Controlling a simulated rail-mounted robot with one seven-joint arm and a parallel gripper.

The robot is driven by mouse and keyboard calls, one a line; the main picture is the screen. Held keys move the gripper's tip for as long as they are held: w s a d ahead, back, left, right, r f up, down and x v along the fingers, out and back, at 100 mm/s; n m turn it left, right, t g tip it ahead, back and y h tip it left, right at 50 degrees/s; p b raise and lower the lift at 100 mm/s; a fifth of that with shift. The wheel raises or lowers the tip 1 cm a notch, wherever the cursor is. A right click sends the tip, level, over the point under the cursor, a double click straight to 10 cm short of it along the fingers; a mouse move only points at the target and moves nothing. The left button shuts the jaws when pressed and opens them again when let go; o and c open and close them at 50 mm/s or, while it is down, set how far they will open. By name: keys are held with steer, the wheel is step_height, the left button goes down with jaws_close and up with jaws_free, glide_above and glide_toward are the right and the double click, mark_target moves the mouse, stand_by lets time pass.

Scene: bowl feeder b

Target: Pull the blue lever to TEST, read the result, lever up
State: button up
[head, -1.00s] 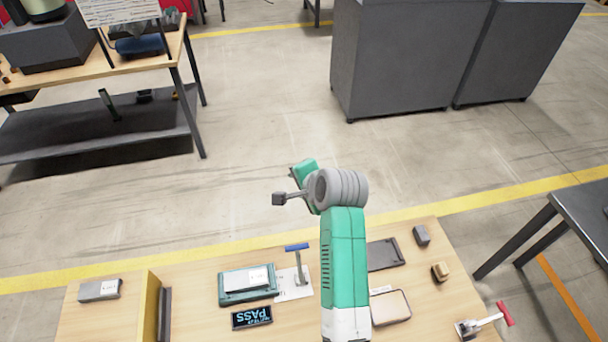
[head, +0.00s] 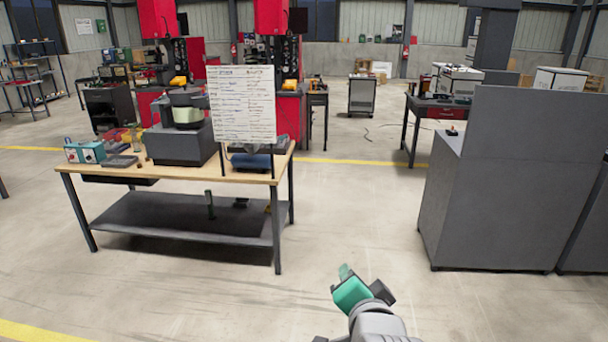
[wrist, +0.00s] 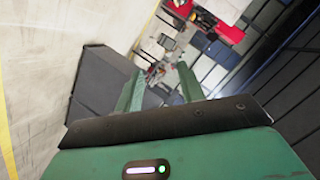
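My gripper (head: 350,288) is at the lower right of centre in the head view, raised over the open floor and touching nothing there. In the wrist view its two green fingers (wrist: 158,88) stand apart with only background between them, so it is open and empty.
A wooden workbench (head: 150,180) stands at the left with a bowl feeder (head: 184,112) on a dark grey box, teal control boxes (head: 84,152) and a written board (head: 243,106). A large grey cabinet (head: 490,195) stands at the right. Bare floor (head: 345,225) lies between them.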

steer(key=s+a+r+n+t+p, duration=0.1)
steer(key=s+a+r+n+t, duration=0.25)
steer(key=s+r, duration=0.6)
steer(key=s+a+r+n+t+p, duration=0.2)
steer(key=s+a+r+n+t, duration=0.15)
steer(key=s+r, duration=0.6)
steer(key=s+a+r+n+t+p, duration=0.1)
steer(key=s+a+r+n+t, duration=0.3)
steer(key=r, duration=0.9)
step_height(320, 180, up, 29)
steer(key=m+p, duration=0.1)
steer(key=p, duration=2.8)
steer(key=shift+s+d+r, duration=0.15)
steer(key=shift+s+d, duration=0.05)
steer(key=shift+s, duration=0.1)
